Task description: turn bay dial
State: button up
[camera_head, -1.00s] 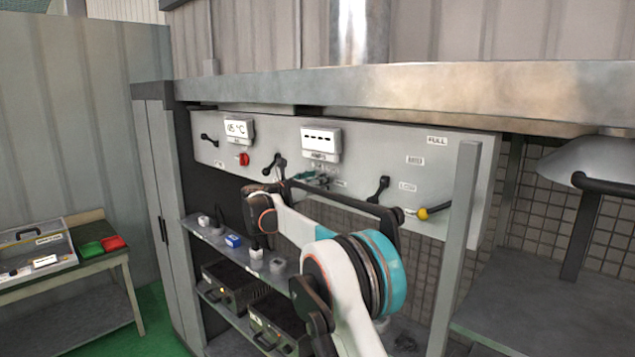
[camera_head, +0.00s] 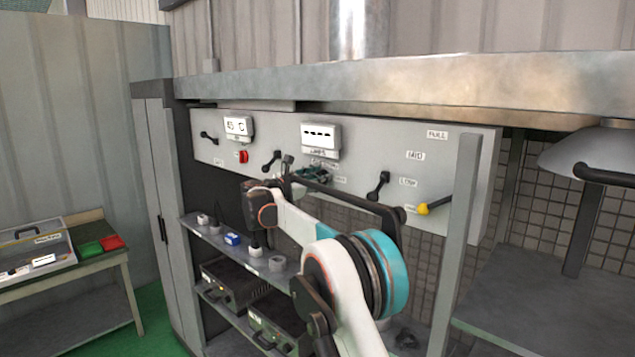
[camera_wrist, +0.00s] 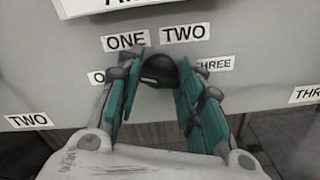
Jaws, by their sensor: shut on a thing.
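The bay dial (camera_wrist: 158,71) is a small dark knob on the grey panel. In the wrist view it sits between the teal finger pads of my gripper (camera_wrist: 158,80), which is shut on it. Labels ONE (camera_wrist: 125,41) and TWO (camera_wrist: 184,34) are above it, THREE is to its right, and a partly covered label starting with O is to its left. In the head view my gripper (camera_head: 312,174) is at the panel below the AMPS display (camera_head: 321,137), and the dial there is hidden or too small to make out.
Black levers stand on the panel (camera_head: 350,160) at either side of my gripper, one to the left (camera_head: 271,161) and one to the right (camera_head: 378,186). A shelf (camera_head: 285,270) with small items lies below.

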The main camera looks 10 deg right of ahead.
jog(key=shift+f+m+b, duration=0.1)
jog(key=shift+m+b, duration=0.8)
jog(key=shift+m, duration=2.8)
jog(key=o, duration=1.1)
jog(key=shift+c, duration=0.2)
jog(key=v, duration=1.2)
jog(key=shift+d, duration=0.1)
